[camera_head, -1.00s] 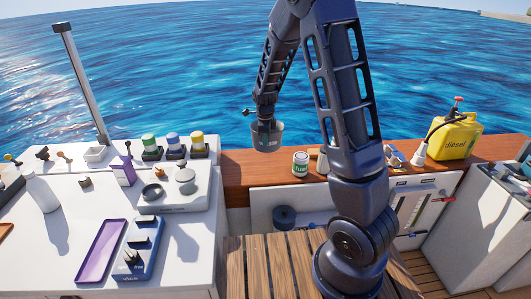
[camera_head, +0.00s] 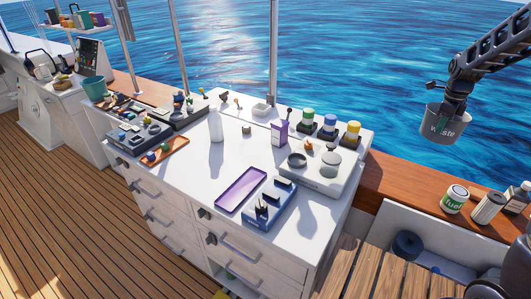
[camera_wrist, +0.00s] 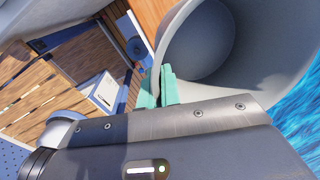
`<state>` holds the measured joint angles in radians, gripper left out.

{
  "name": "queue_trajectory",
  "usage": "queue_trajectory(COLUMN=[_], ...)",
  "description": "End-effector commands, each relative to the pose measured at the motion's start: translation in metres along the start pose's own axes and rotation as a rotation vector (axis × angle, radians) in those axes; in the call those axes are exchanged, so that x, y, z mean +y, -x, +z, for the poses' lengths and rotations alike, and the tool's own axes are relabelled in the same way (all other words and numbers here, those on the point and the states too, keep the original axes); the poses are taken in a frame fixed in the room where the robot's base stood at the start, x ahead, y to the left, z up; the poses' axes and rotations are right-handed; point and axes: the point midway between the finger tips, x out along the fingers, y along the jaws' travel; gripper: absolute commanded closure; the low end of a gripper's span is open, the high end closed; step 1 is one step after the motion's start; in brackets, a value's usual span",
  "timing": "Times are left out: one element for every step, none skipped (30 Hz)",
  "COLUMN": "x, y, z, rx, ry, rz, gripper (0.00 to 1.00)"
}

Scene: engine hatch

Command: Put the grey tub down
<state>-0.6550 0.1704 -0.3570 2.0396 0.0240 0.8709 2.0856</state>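The grey tub (camera_head: 440,128), marked "waste", hangs from my gripper (camera_head: 455,104) at the right of the head view. It is close to upright, with water behind it and the wooden ledge below. In the wrist view the open mouth of the tub (camera_wrist: 262,62) fills the upper right. The green fingertips (camera_wrist: 160,90) of my gripper are closed on its rim. The tub's underside is hidden in the wrist view, and I cannot tell its exact height above the ledge.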

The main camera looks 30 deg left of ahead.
Motion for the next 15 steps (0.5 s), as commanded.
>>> queue_trajectory(x=[-0.002, -0.003, -0.004, -0.004, -0.005, -0.006, -0.006, -0.006, -0.007, -0.007, -0.008, -0.008, -0.008, -0.007, -0.006], y=[0.017, 0.026, 0.036, 0.043, 0.051, 0.058, 0.065, 0.071, 0.078, 0.084, 0.089, 0.096, 0.098, 0.097, 0.097], z=[0.001, 0.001, 0.001, 0.0, 0.0, 0.0, 0.0, 0.0, 0.001, 0.001, 0.0, 0.0, 0.004, 0.011, 0.019], rx=[-0.004, -0.004, -0.004, -0.003, -0.002, -0.002, -0.002, -0.003, -0.002, -0.002, -0.002, -0.002, -0.001, -0.001, -0.001], ry=[0.001, 0.001, 0.001, 0.001, 0.0, 0.0, 0.0, 0.0, 0.0, 0.0, 0.0, 0.0, 0.008, 0.026, 0.046], rz=[-0.004, -0.004, -0.004, -0.004, -0.003, -0.003, -0.003, -0.003, -0.002, -0.002, -0.002, -0.002, -0.001, -0.001, -0.002], gripper=[1.0, 1.0, 1.0, 1.0, 1.0, 1.0, 1.0, 1.0, 1.0, 1.0, 1.0, 1.0, 1.0, 1.0, 1.0])
